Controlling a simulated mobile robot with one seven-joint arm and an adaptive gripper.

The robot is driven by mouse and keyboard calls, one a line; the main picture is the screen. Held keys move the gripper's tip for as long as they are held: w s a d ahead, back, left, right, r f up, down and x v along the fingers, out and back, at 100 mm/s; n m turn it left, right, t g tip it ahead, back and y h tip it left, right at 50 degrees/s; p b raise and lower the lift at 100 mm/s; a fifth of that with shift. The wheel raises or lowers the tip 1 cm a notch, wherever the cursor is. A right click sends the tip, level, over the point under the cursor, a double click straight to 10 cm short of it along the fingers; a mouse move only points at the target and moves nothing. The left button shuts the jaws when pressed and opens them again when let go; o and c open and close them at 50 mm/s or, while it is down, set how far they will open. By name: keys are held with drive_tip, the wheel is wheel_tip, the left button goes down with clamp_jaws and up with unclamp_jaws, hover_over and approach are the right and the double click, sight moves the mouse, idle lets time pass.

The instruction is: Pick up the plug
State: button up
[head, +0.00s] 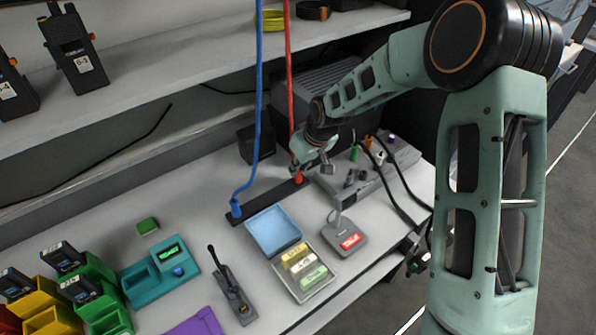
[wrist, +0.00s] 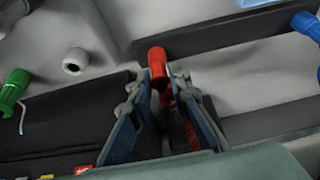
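A red plug (head: 298,179) on a red cable stands on the dark strip at the back of the white worktop. In the wrist view the red plug (wrist: 157,63) is at the upper middle, at the tips of my two fingers. My gripper (head: 312,163) is low over the worktop, right beside the red plug and cable. In the wrist view my gripper (wrist: 160,85) has one finger on each side of the plug's near part. I cannot tell whether the fingers touch it.
A blue plug (head: 236,210) on a blue cable stands left on the same strip. A grey device (head: 375,172) with a green plug (head: 355,153) and black cables is to the right. A blue tray (head: 274,231) lies in front. A shelf (head: 190,50) overhangs behind.

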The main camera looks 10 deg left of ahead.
drive_tip(key=c, duration=0.3)
drive_tip(key=shift+r, duration=0.1)
drive_tip(key=shift+c, duration=0.2)
drive_tip(key=shift+w+r, duration=0.1)
drive_tip(key=shift+r, duration=0.45)
drive_tip(key=s+r+b, duration=0.1)
drive_tip(key=s+r, duration=1)
drive_tip(key=s, duration=0.3)
drive_tip(key=shift+r, duration=0.35)
